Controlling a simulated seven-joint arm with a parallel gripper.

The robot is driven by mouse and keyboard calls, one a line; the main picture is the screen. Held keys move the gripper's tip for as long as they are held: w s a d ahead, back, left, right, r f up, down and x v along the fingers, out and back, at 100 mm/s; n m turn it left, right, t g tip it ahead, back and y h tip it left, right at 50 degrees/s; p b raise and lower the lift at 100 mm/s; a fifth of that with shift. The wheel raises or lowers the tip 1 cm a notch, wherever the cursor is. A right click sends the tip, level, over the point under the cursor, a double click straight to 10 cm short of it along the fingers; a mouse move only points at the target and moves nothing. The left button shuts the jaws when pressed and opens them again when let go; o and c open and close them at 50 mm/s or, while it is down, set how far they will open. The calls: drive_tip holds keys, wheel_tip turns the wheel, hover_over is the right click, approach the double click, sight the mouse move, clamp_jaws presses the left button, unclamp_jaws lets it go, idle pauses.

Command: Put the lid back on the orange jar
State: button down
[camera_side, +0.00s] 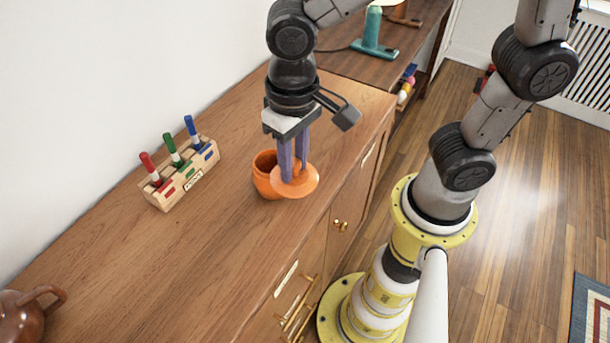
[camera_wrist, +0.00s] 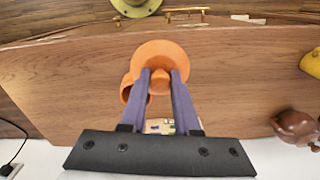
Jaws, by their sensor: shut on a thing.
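The orange jar (camera_side: 263,174) stands upright and uncovered on the wooden cabinet top. My gripper (camera_side: 293,178) is shut on the orange lid (camera_side: 305,185), a round disc with a knob. The lid is in front of the jar's right side in the side view and hides part of it. In the wrist view the lid (camera_wrist: 158,52) sits between my purple fingers (camera_wrist: 160,84), with its knob between the tips. The jar (camera_wrist: 134,95) shows just left of and below the lid there, partly hidden. I cannot tell whether lid and jar touch.
A wooden holder (camera_side: 186,185) with red, green and blue markers stands left of the jar. A brown teapot (camera_side: 22,315) is at the lower left. A yellow object (camera_wrist: 312,63) is at the wrist view's right edge. The cabinet top between holder and teapot is clear.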

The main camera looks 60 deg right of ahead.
drive_tip(key=w+d+m, duration=0.4)
drive_tip(key=w+d, duration=0.2)
drive_tip(key=w, duration=0.4)
drive_tip(key=shift+s+f, duration=0.2)
drive_tip(key=shift+f, duration=2.7)
drive_tip(key=shift+f, duration=0.15)
drive_tip(key=shift+c, duration=0.4)
unclamp_jaws()
wheel_tip(320, 180, up, 7)
idle(1.1)
